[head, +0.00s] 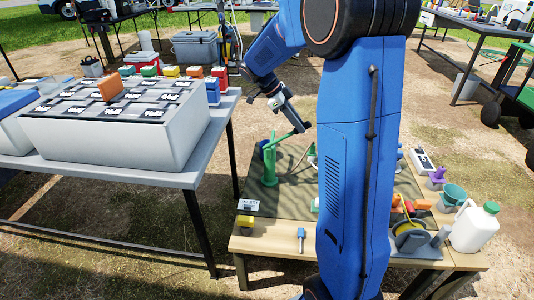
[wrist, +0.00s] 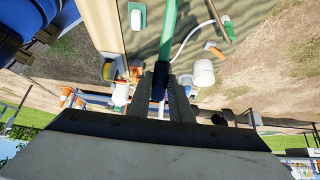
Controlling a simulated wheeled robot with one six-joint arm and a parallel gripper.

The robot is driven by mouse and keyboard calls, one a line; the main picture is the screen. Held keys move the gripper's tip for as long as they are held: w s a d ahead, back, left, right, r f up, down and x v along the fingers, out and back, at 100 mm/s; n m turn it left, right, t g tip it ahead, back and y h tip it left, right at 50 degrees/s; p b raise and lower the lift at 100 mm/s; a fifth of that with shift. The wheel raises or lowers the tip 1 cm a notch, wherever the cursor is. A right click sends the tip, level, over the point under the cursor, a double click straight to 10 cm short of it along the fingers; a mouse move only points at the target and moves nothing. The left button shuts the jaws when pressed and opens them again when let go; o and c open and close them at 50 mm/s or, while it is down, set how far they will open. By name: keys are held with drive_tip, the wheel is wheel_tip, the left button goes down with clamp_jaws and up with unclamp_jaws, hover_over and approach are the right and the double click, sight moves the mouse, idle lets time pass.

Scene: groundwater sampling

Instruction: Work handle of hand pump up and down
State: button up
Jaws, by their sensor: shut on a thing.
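The green hand pump (head: 269,168) stands upright on a dark mat (head: 290,193) on the low wooden table, left of my blue arm in the head view. Its green handle (head: 284,138) slants up to the right from the pump's top. My gripper (head: 302,127) is at the handle's outer end, shut on it. In the wrist view the green handle (wrist: 168,40) runs from the top edge down between my fingers (wrist: 164,92). Part of the low table is hidden behind my arm.
A grey table (head: 195,178) with a large white case (head: 115,138) stands close on the left. A white jug (head: 474,228), a teal funnel (head: 455,194) and a purple-topped item (head: 437,175) are at the low table's right. A blue-handled tool (head: 301,236) lies near its front edge.

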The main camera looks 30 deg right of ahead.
drive_tip(key=s+d+f+t+y, duration=0.2)
drive_tip(key=d+f+t+y, duration=0.2)
drive_tip(key=f+y, duration=0.2)
drive_tip(key=shift+s+f, duration=0.4)
drive_tip(key=shift+f, duration=0.9)
drive_tip(key=o, duration=1)
drive_tip(key=shift+d, duration=0.15)
drive_tip(key=shift+c, duration=0.2)
drive_tip(key=shift+r, duration=0.1)
wheel_tip(320, 180, up, 17)
drive_tip(key=shift+r, duration=0.1)
drive_tip(key=s+a+f+n+t, duration=0.2)
drive_tip(key=s+a+f+n, duration=0.1)
drive_tip(key=s+a+n, duration=0.8)
drive_tip(key=s+a+f+n+t, duration=0.3)
drive_tip(key=s+a+n, duration=0.9)
drive_tip(key=s+n, duration=0.1)
drive_tip(key=shift+s+a+f+n, duration=0.25)
drive_tip(key=shift+s+n, duration=0.15)
drive_tip(key=shift+s, duration=0.3)
